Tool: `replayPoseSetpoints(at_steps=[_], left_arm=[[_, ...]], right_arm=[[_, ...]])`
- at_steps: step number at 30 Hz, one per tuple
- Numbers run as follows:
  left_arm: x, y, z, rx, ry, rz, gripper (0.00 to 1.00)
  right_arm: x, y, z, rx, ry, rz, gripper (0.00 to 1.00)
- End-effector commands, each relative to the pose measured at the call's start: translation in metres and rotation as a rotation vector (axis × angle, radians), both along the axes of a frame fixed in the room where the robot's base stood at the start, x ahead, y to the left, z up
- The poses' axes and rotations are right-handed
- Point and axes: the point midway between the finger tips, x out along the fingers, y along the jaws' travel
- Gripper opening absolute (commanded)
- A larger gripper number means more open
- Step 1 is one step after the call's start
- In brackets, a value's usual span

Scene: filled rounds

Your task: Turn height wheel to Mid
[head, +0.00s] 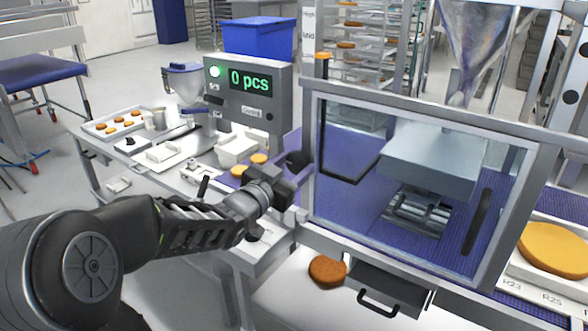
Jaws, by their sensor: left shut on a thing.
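My left gripper (286,184) reaches in from the left to the machine's front left post. It is shut at the dark height wheel (297,160), which is mostly hidden behind the fingers, so its turn cannot be read. Above it, a height scale (308,30) on the post reads "High" at the top and what looks like "Mid" below. An orange marker (322,55) sits to the right of and slightly below the lower word. My right gripper is not in view.
A clear guard door (345,215) with black handles fronts the machine. A display (250,82) reads "0 pcs" beside a lit green lamp. A brown round (327,269) lies by a drawer (385,290). A tray of rounds (105,128) stands at left.

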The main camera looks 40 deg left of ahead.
Motion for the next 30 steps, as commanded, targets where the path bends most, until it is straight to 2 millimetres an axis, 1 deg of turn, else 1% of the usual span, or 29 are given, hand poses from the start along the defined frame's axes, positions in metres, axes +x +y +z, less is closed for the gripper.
replayPoseSetpoints(at_steps=[1,8,18,24,30], left_arm=[[0.000,0.000,-0.004,0.022,-0.001,-0.001,0.11],[0.000,-0.001,-0.008,0.166,0.000,0.000,0.12],[0.000,-0.001,-0.009,0.472,0.007,0.001,0.12],[0.000,-0.001,-0.008,0.661,0.011,0.001,0.12],[0.000,-0.001,-0.008,0.852,0.016,0.001,0.12]], right_arm=[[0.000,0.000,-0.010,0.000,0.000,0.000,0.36],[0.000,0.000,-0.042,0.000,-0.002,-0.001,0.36],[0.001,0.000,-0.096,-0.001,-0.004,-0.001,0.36],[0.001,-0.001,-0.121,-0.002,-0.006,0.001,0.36],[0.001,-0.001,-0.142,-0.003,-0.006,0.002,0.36]])
